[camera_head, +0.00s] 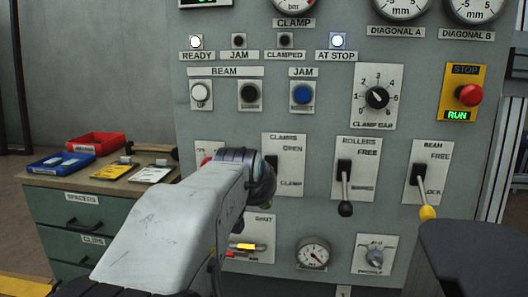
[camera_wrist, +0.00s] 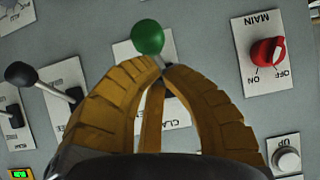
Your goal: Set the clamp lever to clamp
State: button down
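The clamp lever has a green ball knob (camera_wrist: 147,37) on a thin grey stem, seen in the wrist view. My gripper (camera_wrist: 162,69) has brown ribbed fingers whose tips come together around the stem just below the knob. They look shut on it. There, my wrist and arm hide most of the lever. The wrist view is turned upside down, and the knob lies on the plate's lower side. The exact lever angle is hard to tell.
The rollers lever (camera_head: 345,209) with a black knob and the beam lever (camera_head: 427,213) with a yellow knob are to the right. A red main switch (camera_wrist: 267,51) is on the other side. A bench (camera_head: 110,180) with trays is at left.

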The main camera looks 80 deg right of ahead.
jog(key=shift+r, duration=0.2)
jog(key=shift+r+p, duration=0.65)
